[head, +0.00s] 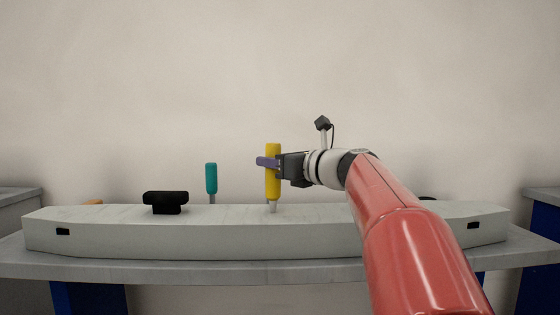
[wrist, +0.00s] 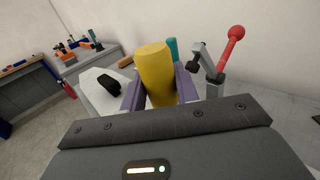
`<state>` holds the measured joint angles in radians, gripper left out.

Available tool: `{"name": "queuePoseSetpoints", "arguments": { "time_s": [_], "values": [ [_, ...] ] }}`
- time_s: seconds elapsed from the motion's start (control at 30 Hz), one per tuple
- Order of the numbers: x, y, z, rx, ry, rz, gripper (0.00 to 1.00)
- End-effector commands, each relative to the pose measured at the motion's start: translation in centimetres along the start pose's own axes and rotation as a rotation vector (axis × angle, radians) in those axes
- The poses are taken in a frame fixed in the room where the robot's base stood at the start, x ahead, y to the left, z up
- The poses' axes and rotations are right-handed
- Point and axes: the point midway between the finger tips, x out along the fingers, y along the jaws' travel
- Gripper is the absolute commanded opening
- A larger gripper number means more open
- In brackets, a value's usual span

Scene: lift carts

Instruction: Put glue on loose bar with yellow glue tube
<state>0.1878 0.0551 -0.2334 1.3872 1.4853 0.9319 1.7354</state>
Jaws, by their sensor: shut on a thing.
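The yellow glue tube (head: 273,160) stands upright in my gripper (head: 268,162), whose purple fingers are shut on it. Its pale tip points down, at or just above the top of the long light-grey bar (head: 200,234); I cannot tell whether they touch. In the wrist view the tube (wrist: 156,75) fills the space between the fingers (wrist: 158,90). The bar (wrist: 95,92) shows there to the left and behind the tube. My forearm hides part of the bar's right side in the head view.
A black handle-like piece (head: 166,201) sits on the bar's left half. A teal-handled tool (head: 211,178) stands behind the bar. The grey table (head: 200,269) carries the bar. A red-knobbed lever clamp (wrist: 229,48) is close at the right in the wrist view. Side benches (wrist: 88,62) hold several tools.

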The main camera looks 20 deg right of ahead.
Motion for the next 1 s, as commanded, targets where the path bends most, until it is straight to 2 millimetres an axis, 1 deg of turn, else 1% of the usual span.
{"name": "queuePoseSetpoints", "arguments": {
  "time_s": [1.0],
  "values": [
    [3.1,3.1,-0.2,0.001,0.001,0.002,0.04]
  ]
}}
